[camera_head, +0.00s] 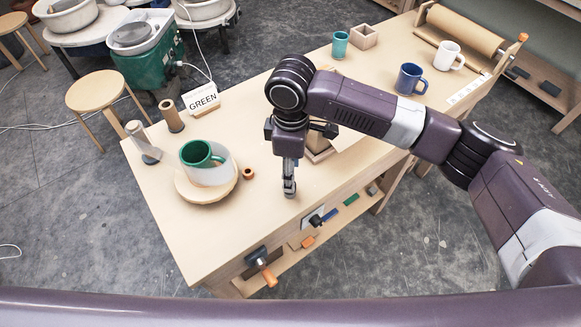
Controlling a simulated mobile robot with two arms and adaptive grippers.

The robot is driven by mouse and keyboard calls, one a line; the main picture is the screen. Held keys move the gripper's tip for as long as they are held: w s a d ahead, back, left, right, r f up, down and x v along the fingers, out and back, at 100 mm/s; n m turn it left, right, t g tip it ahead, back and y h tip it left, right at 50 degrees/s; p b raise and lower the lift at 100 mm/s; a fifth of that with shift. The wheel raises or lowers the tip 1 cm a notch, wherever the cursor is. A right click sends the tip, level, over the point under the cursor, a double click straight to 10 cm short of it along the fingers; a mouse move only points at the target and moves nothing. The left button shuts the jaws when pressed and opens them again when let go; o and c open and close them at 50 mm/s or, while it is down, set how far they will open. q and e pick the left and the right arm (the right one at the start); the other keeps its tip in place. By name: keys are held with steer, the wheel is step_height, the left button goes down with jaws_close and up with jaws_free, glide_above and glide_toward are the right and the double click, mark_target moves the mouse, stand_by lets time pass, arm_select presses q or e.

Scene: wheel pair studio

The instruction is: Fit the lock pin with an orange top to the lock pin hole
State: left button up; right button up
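My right gripper (289,190) points down at the table's front edge, with its fingertips close to the tabletop. Its fingers overlap from this angle, so I cannot tell whether they are open or hold something. My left gripper is not in view. An orange-ended piece (268,276) sticks out from the table's front at the lower left; I cannot tell whether it is the lock pin. Another orange knob (522,37) tops a post beside the roller at the far right. I cannot make out the lock pin hole.
A blue mug (410,79), a white mug (448,56) and a teal cup (340,45) stand farther back. The tabletop's left front is clear.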

step_height(320, 180, down, 7)
steer(key=shift+p, duration=0.65)
steer(key=shift+c, duration=0.2)
jaws_close()
